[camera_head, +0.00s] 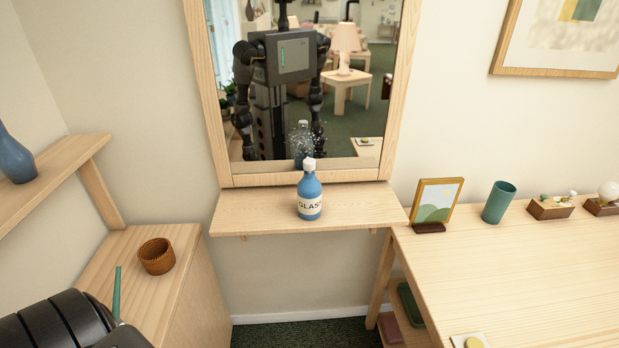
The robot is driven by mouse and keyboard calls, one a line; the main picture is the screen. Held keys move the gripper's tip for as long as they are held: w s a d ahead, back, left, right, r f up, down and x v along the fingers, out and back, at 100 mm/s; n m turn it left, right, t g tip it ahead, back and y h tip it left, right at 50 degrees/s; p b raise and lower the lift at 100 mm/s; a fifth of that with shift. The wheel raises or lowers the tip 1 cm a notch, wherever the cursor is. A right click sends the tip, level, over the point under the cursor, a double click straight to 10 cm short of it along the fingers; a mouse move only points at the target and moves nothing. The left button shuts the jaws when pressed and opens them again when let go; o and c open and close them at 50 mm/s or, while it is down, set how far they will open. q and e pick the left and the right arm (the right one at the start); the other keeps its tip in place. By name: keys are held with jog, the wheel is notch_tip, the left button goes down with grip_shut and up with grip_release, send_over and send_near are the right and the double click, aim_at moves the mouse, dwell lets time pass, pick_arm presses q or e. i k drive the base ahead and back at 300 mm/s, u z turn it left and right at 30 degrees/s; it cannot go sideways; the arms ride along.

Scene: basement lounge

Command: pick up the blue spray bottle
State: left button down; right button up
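The blue spray bottle (309,197) stands upright on a small pale wooden wall shelf (245,215), directly below the mirror. It has a white top and a white label with dark lettering. Nothing is touching it. A black part of my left arm shows in the bottom left corner, well apart from the bottle. Neither gripper can be made out directly in the head view.
A framed mirror (392,110) rises behind the bottle and reflects it and my body. On the right table (500,275) stand a picture frame (436,203) and a teal cup (497,203).

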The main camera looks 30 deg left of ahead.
aim_at(308, 188)
jog(key=z, duration=2.4)
jog(key=i, duration=1.25)
jog(key=u, duration=3)
jog(key=i, duration=0.5)
jog(key=u, duration=0.05)
